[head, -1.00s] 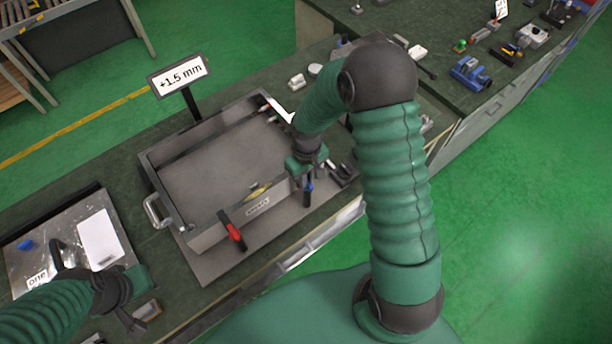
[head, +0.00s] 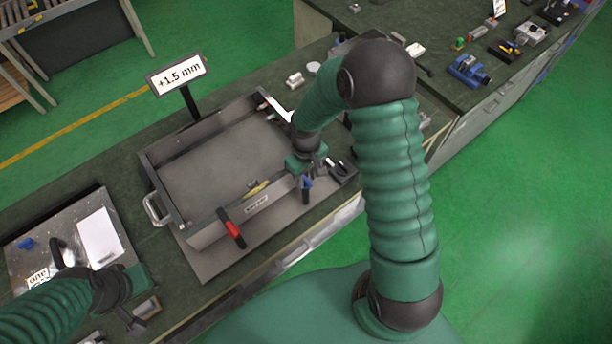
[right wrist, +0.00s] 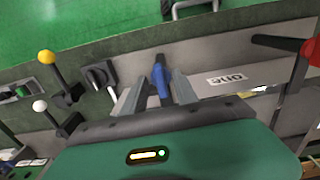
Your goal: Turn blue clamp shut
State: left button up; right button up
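The blue clamp (head: 306,184) has a dark handle with a blue part. It stands at the near right corner of the grey metal box (head: 190,236). In the right wrist view the blue clamp (right wrist: 161,84) is between the fingers of my right gripper (right wrist: 160,90). The fingers are apart on either side of it, and firm contact does not show. In the head view my right gripper (head: 308,170) is just above the blue part, and the arm hides some of it. My left gripper (head: 134,322) is low at the left, away from the clamp; its finger gap is unclear.
A red-handled clamp (head: 232,229) is on the box's near wall. A sign reading "+1.5 mm" (head: 177,74) stands behind the box. Yellow (right wrist: 46,57) and white (right wrist: 40,105) knobbed levers are beside the clamp in the right wrist view. A metal plate (head: 75,215) lies at left.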

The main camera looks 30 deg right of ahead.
aim_at(306, 179)
jog(key=shift+w, duration=0.1)
jog(key=shift+w+r, duration=0.1)
jog(key=shift+r, duration=0.15)
notch_tip(306, 179, up, 16)
jog(key=b, duration=0.2)
jog(key=shift+r+b, duration=0.15)
jog(key=shift+b, duration=0.15)
